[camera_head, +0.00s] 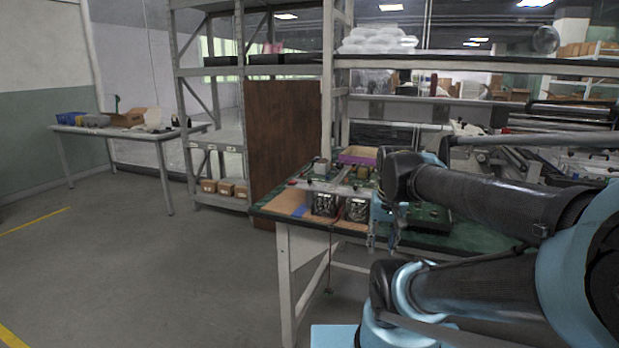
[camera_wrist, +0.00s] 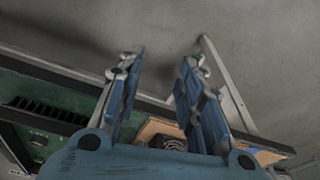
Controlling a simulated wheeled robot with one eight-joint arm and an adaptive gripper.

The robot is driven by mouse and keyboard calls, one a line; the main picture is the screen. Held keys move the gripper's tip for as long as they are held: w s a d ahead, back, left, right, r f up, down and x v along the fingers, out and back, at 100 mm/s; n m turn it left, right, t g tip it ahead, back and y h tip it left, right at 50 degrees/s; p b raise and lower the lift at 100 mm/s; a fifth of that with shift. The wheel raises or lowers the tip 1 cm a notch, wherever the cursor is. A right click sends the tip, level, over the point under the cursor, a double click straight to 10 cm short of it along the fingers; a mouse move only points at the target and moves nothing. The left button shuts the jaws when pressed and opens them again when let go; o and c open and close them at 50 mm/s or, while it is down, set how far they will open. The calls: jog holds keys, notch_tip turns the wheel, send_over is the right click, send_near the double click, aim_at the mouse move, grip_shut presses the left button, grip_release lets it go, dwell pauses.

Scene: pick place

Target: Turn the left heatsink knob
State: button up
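In the head view, two dark, fan-like heatsink units sit side by side at the front edge of the workbench: the left heatsink (camera_head: 325,204) and the right heatsink (camera_head: 356,209). Their knobs are too small to make out. My gripper (camera_head: 384,242) hangs just right of the right heatsink, fingers pointing down beside the bench's front edge. In the wrist view, my gripper (camera_wrist: 160,58) has its two blue fingers apart with nothing between the tips. Part of a round, fan-like unit (camera_wrist: 173,144) shows between the finger bases, mostly hidden by the gripper body.
The green-topped workbench (camera_head: 480,237) carries a purple-rimmed box (camera_head: 358,155) and circuit boards. In the wrist view, a black finned part (camera_wrist: 45,110) lies left of my gripper. A brown panel (camera_head: 283,130) and shelving stand behind. Open floor (camera_head: 180,265) lies to the left.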

jog(key=w+a+r+m, duration=0.3)
jog(key=w+r+m, duration=0.1)
jog(key=w+r, duration=0.4)
notch_tip(320, 180, up, 17)
jog(key=m+g, duration=0.2)
jog(key=m, duration=1.1)
send_over(310, 181)
jog(key=w, duration=0.1)
notch_tip(310, 181, down, 16)
jog(key=shift+a+f, duration=0.1)
jog(key=shift+f, duration=0.15)
